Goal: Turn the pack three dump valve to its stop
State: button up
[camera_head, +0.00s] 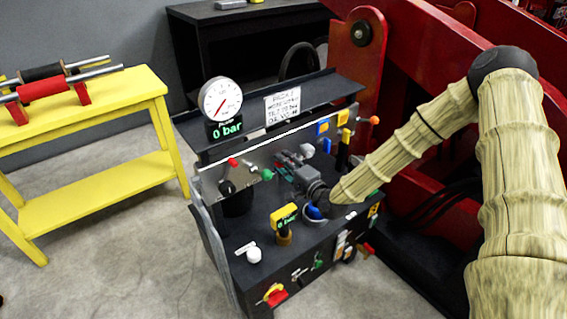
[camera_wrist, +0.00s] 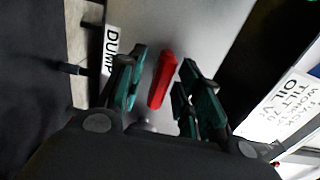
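In the wrist view a red valve handle (camera_wrist: 162,80) stands out from a grey panel, beside a white label reading DUMP (camera_wrist: 111,50). My gripper (camera_wrist: 160,82) is open, with one green-padded finger on each side of the handle. A gap shows on both sides, so neither finger visibly grips it. In the head view my gripper (camera_head: 287,172) reaches across the bench to the upright panel, and the handle between its fingers is hidden or too small to tell. The pack number is not readable.
A round gauge (camera_head: 221,100) stands above a display reading 0 bar (camera_head: 227,130). A written sign (camera_head: 283,105) is on the black shelf. A yellow digital gauge (camera_head: 284,216), a white knob (camera_head: 254,255) and several coloured handles crowd the bench. A yellow table (camera_head: 95,185) stands left.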

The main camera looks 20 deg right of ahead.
jog(key=shift+w, duration=0.2)
jog(key=shift+a, duration=0.1)
grip_shut()
jog(key=shift+n, duration=0.3)
jog(key=n, duration=0.3)
jog(key=shift+n+b, duration=0.3)
jog(key=shift+b, duration=0.05)
jog(key=n, duration=0.4)
jog(key=shift+n, duration=0.3)
jog(key=n+b, duration=0.1)
jog(key=n, duration=0.3)
jog(key=shift+n, duration=2.5)
